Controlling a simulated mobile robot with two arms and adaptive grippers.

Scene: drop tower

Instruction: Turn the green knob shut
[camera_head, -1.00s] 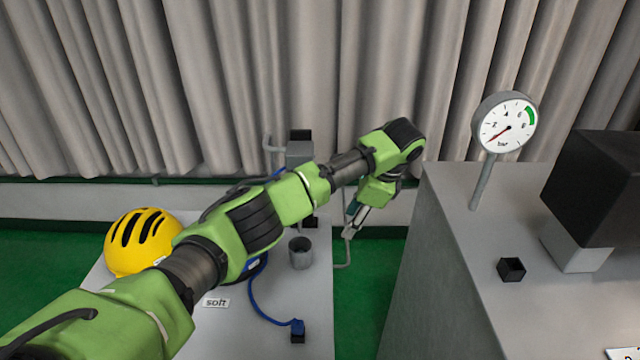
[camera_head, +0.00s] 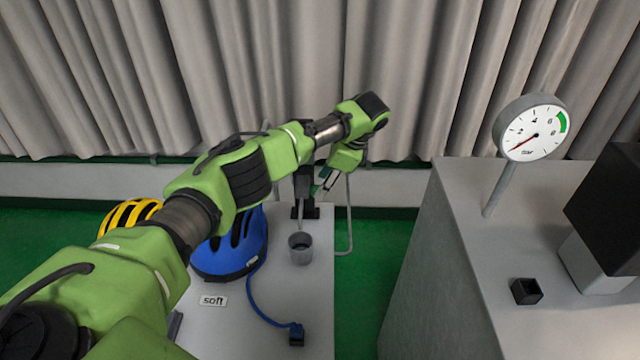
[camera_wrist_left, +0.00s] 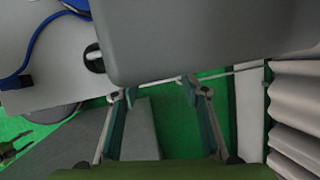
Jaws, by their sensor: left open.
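I cannot make out the green knob in either view. My left gripper (camera_head: 325,181) is at the far end of the left table, beside a dark upright post (camera_head: 304,187); my arm partly covers that area. In the left wrist view the fingers of my left gripper (camera_wrist_left: 156,92) are apart with nothing between them. A large smooth grey body (camera_wrist_left: 200,40) fills the top of that view, just beyond the fingertips. I cannot tell whether they touch it.
A blue helmet (camera_head: 235,252) and a yellow helmet (camera_head: 128,215) are at the left table. A grey cup (camera_head: 300,248) and a "soft" label (camera_head: 213,300) are there too. A pressure gauge (camera_head: 532,128) stands on the right grey block (camera_head: 465,230), its needle pointing lower left.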

